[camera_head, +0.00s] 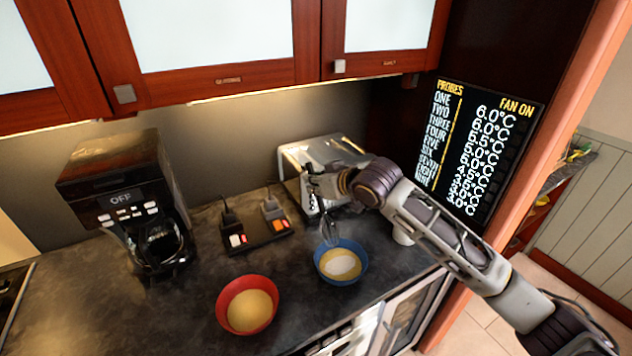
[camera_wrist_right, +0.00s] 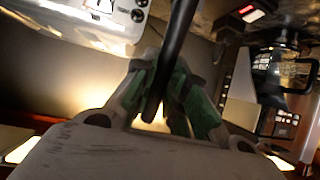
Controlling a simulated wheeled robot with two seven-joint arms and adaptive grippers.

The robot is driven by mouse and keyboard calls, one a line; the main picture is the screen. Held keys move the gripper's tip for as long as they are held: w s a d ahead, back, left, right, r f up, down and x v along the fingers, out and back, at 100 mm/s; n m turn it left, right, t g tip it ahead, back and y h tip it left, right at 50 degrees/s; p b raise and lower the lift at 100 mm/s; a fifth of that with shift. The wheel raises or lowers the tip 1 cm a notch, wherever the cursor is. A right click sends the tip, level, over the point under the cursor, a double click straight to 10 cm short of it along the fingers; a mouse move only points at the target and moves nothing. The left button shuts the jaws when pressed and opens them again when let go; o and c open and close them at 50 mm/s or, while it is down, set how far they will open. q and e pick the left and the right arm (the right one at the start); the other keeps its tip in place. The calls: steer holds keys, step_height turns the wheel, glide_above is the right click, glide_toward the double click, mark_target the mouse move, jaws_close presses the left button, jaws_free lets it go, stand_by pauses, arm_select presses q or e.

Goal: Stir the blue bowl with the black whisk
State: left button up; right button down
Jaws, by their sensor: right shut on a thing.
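The blue bowl (camera_head: 341,262) stands on the dark counter and holds a yellowish content with a white patch. My right gripper (camera_head: 318,182) is above and slightly left of the bowl, shut on the black whisk (camera_head: 329,228). The whisk hangs down with its wire end at the bowl's far left rim; I cannot tell whether it touches the content. In the right wrist view the black whisk handle (camera_wrist_right: 172,60) runs between the green-padded fingers (camera_wrist_right: 165,85). My left gripper is not in view.
A red bowl (camera_head: 247,304) with yellow content stands left of the blue bowl. A coffee maker (camera_head: 125,200) stands at left, a toaster (camera_head: 300,160) behind the gripper. Wooden cabinets (camera_head: 215,83) hang above.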

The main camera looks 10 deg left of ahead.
mark_target(324, 203)
steer(key=shift+s+d+f+b, duration=0.15)
steer(key=shift+s+d+f, duration=0.2)
steer(key=shift+f, duration=0.55)
steer(key=shift+s+d+f+b, duration=0.1)
steer(key=shift+s+d+f, duration=0.3)
steer(key=shift+f, duration=0.45)
steer(key=shift+s+d+f+b, duration=0.15)
steer(key=shift+s+d+f, duration=0.2)
steer(key=shift+f, duration=0.55)
steer(key=shift+w+d, duration=0.15)
